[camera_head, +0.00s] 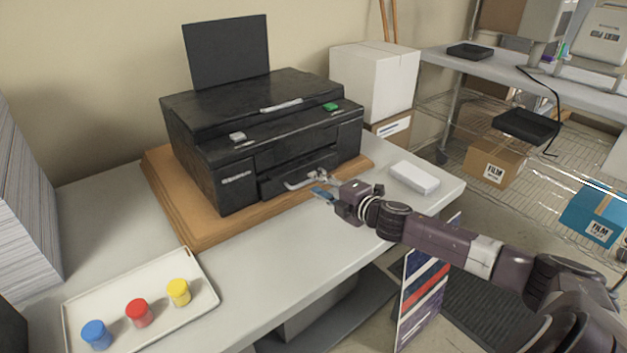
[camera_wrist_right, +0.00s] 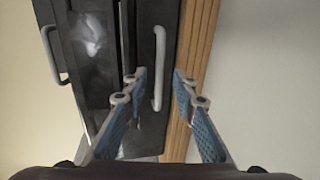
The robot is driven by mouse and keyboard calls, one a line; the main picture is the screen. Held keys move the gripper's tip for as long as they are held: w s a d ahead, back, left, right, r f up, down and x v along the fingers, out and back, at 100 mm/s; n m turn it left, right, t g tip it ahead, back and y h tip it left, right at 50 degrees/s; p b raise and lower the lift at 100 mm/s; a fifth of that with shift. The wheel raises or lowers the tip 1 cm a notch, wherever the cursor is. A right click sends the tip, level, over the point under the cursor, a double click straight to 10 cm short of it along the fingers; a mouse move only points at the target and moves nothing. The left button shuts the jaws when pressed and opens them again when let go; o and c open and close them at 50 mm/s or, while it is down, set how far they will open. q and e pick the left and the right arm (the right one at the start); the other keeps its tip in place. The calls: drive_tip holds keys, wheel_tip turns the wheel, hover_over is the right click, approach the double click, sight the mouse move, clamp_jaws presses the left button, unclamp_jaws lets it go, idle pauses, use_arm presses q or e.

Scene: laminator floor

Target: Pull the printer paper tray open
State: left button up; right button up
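The black printer (camera_head: 225,150) stands on a wooden board on the table. Its paper tray (camera_head: 270,187) is low in the front, with a pale bar handle (camera_head: 305,180). I cannot tell whether the tray sits flush. My right gripper (camera_head: 319,185) is in front of the handle, fingers pointing at the printer. In the right wrist view its two blue-padded fingers (camera_wrist_right: 160,76) are apart, and the handle (camera_wrist_right: 159,68) shows upright in the gap between them. Contact with the handle cannot be told. My left gripper is not in view.
The wooden board (camera_head: 190,235) extends under the printer. A small white box (camera_head: 414,177) lies right of my gripper. A tray (camera_head: 80,310) with coloured pots is at front left. The table in front of the printer is clear.

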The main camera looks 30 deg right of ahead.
drive_tip(key=shift+w, duration=0.75)
drive_tip(key=shift+w+a+f, duration=0.1)
drive_tip(key=shift+w+f, duration=0.1)
drive_tip(key=shift+w, duration=0.1)
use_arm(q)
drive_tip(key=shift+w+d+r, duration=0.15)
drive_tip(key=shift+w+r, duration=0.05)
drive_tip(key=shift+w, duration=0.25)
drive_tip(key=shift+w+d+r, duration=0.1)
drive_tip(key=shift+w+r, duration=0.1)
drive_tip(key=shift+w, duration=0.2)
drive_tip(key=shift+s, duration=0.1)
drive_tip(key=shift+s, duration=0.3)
use_arm(e)
clamp_jaws()
